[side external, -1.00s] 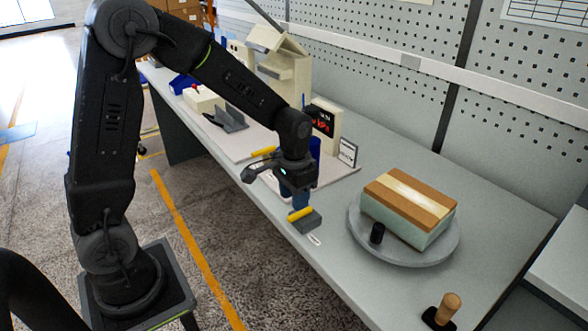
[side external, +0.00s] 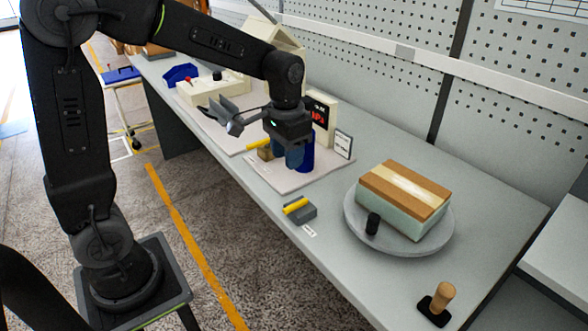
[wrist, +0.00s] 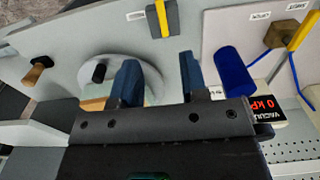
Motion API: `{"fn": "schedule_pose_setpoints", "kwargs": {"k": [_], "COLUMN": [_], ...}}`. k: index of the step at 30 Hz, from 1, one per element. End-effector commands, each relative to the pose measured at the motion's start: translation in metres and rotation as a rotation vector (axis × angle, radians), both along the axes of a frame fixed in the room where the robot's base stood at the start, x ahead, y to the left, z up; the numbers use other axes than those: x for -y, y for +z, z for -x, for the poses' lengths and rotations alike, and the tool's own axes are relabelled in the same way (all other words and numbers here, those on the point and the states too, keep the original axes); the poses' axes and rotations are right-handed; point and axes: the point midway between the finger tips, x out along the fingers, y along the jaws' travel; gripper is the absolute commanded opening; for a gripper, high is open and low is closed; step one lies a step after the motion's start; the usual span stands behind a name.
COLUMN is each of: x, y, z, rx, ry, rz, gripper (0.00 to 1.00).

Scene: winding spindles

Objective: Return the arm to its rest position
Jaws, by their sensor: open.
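My arm reaches over the left part of the grey bench (side external: 380,285). My gripper (side external: 285,163) points down above the pale base panel (side external: 290,182), with blue fingers. In the wrist view, the two fingers of my gripper (wrist: 158,72) stand apart with nothing between them. In the side view a dark blue cylinder (side external: 308,158) stands right behind the fingers. The cylinder also shows in the wrist view (wrist: 233,70), to the right of the fingers. Whether the fingers clear it by much, I cannot tell.
A grey block with a yellow bar (side external: 298,207) lies near the bench's front edge. A round turntable (side external: 405,252) carries a wrapped box (side external: 402,205). A wooden-handled tool (side external: 440,300) stands at the right. A display unit (side external: 322,112) stands behind my gripper.

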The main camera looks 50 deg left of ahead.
Motion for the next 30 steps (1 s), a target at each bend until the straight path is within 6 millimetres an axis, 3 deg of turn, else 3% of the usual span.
{"fn": "schedule_pose_setpoints", "kwargs": {"k": [5, 9, 18, 24, 30], "x": [0.012, 0.022, 0.035, 0.038, 0.038], "y": [0.032, 0.053, 0.063, 0.061, 0.06], "z": [0.036, 0.077, 0.145, 0.159, 0.159], "rx": [0.113, 0.228, 0.429, 0.475, 0.476], "ry": [0.0, 0.003, 0.011, 0.013, 0.014], "rz": [-0.008, -0.011, 0.0, 0.005, 0.006], "gripper": [0.4, 0.4, 0.4, 0.4, 0.4]}}
